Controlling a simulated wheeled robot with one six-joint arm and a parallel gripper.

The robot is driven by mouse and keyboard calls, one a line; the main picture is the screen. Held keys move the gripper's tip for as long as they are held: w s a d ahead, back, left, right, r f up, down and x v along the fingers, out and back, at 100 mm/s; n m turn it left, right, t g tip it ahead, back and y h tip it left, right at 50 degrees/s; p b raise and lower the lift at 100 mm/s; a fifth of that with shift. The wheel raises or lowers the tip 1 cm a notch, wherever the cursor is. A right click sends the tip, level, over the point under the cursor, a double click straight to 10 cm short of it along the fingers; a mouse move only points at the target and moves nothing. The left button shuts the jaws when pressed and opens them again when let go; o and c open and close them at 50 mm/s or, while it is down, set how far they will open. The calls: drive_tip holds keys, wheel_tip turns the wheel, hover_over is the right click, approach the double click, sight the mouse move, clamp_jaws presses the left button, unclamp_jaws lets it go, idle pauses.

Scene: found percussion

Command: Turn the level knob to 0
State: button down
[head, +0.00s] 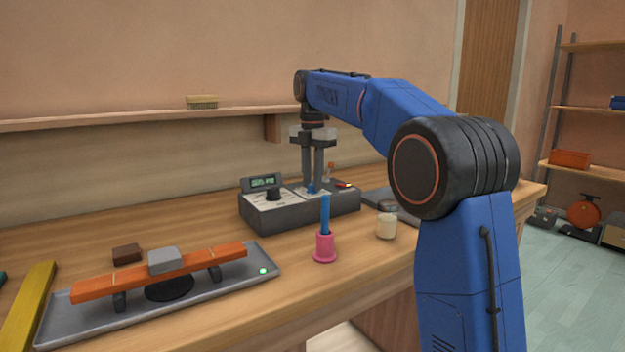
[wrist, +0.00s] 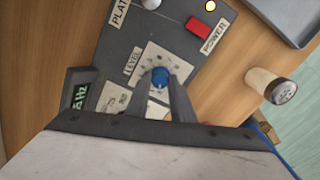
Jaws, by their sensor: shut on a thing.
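The level knob is a small blue knob (wrist: 160,77) in the wrist view, on a pale dial plate marked LEVEL. It also shows in the head view (head: 312,189) on top of a dark grey control box (head: 275,217). My gripper (head: 313,184) points straight down over the box, and its two fingers (wrist: 163,88) are shut on the blue knob from either side. The fingers cover part of the dial, and the scale figures and pointer are too small to read. A red POWER switch (wrist: 196,26) sits near the box's edge.
A black knob (head: 273,193) and a lit display (head: 263,181) are on the box's left half. An orange bar (head: 205,260) rests on a grey tray (head: 100,317) at left.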

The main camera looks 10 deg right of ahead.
drive_tip(key=shift+r, duration=0.1)
idle(0.3)
drive_tip(key=c, duration=1.5)
unclamp_jaws()
drive_tip(key=shift+c, duration=0.2)
